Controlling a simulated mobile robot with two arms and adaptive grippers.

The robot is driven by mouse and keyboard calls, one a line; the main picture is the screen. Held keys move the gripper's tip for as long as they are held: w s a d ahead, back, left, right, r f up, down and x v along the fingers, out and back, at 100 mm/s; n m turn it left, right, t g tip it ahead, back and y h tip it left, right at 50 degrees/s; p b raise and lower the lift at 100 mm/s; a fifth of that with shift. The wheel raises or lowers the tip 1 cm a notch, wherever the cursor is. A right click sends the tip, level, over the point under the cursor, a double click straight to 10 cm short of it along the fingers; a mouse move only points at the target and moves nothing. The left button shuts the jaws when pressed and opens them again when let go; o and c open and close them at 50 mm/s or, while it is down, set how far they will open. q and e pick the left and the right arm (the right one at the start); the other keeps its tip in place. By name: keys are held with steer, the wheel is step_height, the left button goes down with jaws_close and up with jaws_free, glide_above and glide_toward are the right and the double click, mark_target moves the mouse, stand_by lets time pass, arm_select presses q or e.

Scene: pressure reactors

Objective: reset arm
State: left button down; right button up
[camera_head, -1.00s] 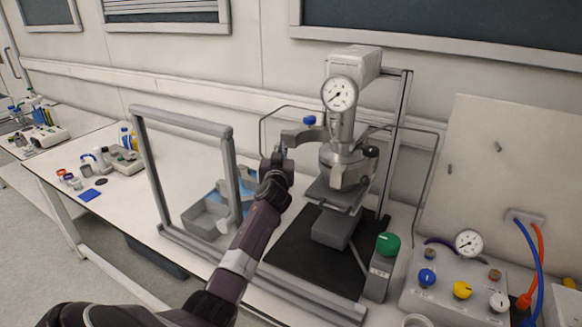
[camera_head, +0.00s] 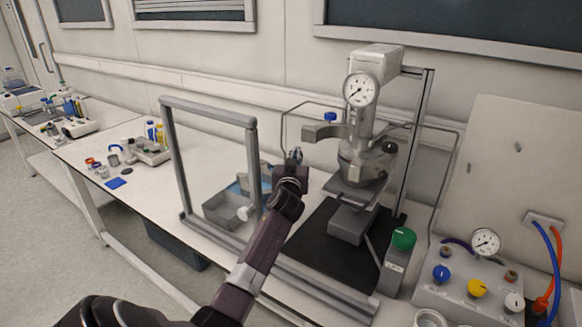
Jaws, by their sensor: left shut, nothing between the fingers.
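My left arm reaches in from the bottom left. Its gripper (camera_head: 296,155) is shut and empty, in front of the metal pressure reactor (camera_head: 362,160). The reactor has a round pressure gauge (camera_head: 360,89) on top and stands over a black mat (camera_head: 312,249). My right gripper is not in view.
The left bench (camera_head: 150,190) has free room.

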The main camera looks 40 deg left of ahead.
arm_select(q)
steer(key=b+v, duration=0.1)
steer(key=v, duration=0.6)
steer(key=shift+s+a+r, duration=0.25)
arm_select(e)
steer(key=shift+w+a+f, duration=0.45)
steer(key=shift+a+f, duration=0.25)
